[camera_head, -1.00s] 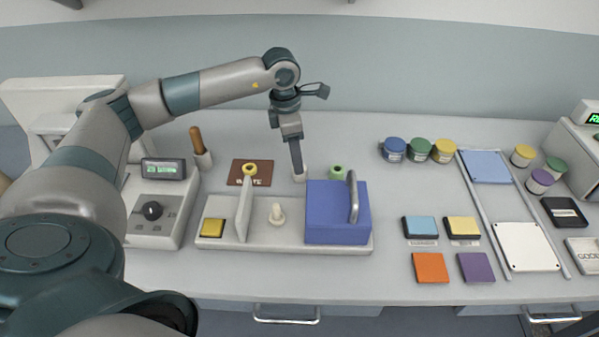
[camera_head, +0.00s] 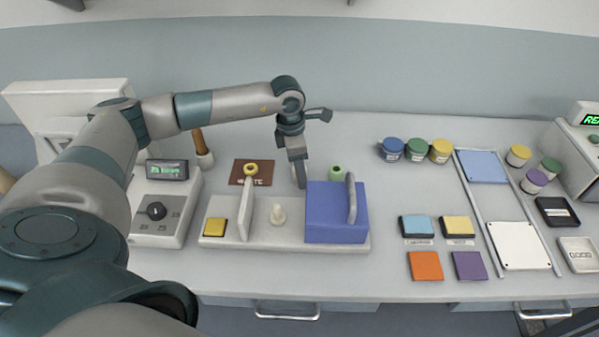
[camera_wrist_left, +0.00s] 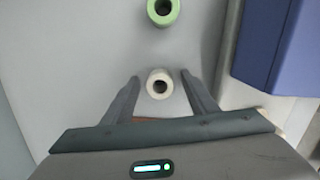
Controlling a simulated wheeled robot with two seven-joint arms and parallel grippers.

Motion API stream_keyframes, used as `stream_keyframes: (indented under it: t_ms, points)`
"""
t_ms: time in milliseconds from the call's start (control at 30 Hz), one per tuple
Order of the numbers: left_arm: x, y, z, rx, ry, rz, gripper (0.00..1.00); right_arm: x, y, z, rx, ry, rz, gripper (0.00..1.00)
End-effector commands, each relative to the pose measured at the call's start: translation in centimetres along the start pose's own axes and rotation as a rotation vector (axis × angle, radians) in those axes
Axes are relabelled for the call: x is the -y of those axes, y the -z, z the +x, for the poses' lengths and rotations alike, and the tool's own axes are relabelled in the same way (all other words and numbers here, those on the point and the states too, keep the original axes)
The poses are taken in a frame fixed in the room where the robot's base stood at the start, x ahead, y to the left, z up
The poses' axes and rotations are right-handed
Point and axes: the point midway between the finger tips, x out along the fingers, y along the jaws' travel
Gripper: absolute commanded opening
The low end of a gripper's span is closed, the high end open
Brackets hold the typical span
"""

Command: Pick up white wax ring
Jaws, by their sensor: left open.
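The white wax ring (camera_wrist_left: 159,84) shows in the left wrist view as a short white cylinder with a dark hole. My left gripper (camera_wrist_left: 160,77) is open, with one finger on each side of the ring and a gap visible on both sides. In the head view my left gripper (camera_head: 300,185) points down behind the tray's blue block, and its fingers mostly hide the white ring. My right gripper is not in view.
A green ring (camera_wrist_left: 163,11) stands just beyond the white one. The blue block (camera_head: 335,226) with a grey handle is close on the right. A yellow ring (camera_head: 251,169) lies on a brown mat (camera_head: 262,180) to the left. The bobbin tray (camera_head: 285,241) is in front.

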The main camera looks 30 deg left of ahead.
Motion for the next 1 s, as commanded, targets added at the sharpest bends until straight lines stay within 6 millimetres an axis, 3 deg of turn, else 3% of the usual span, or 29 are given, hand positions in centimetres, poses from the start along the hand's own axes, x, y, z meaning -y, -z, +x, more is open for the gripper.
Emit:
stream_keyframes:
  t_ms: [67,267,733,1000]
  points:
    - [0.0,0.0,0.0,0.000,0.000,0.000,0.53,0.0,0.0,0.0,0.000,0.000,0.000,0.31]
    - [0.0,0.0,0.0,0.000,0.000,0.000,0.09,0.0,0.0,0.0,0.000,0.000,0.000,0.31]
    - [-0.1,-0.1,-0.7,0.002,-0.002,-0.001,0.09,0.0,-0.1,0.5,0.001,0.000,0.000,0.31]
    - [-0.1,-0.6,-4.0,0.005,-0.005,0.002,0.09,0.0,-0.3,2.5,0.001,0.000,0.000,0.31]
